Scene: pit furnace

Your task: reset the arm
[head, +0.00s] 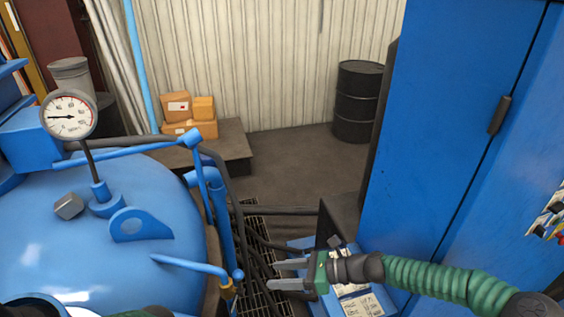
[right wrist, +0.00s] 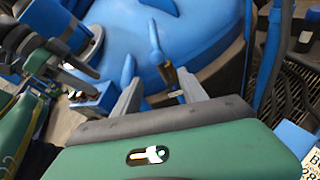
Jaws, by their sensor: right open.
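My right arm, with its green ribbed sleeve (head: 425,278), reaches in from the lower right of the head view. My right gripper (head: 271,274) is open and empty, its two grey fingers apart and pointing left over the floor grating. In the right wrist view the same gripper (right wrist: 158,78) has its fingers spread in front of the blue furnace vessel (right wrist: 135,30), with nothing between them.
The blue vessel (head: 150,235) with a dial gauge (head: 69,115) and blue pipes stands left. A tall blue cabinet (head: 430,130) stands right. A blue box with labels (head: 362,302) sits below my right gripper. A black drum (head: 358,100) and cardboard boxes (head: 190,128) are at the back.

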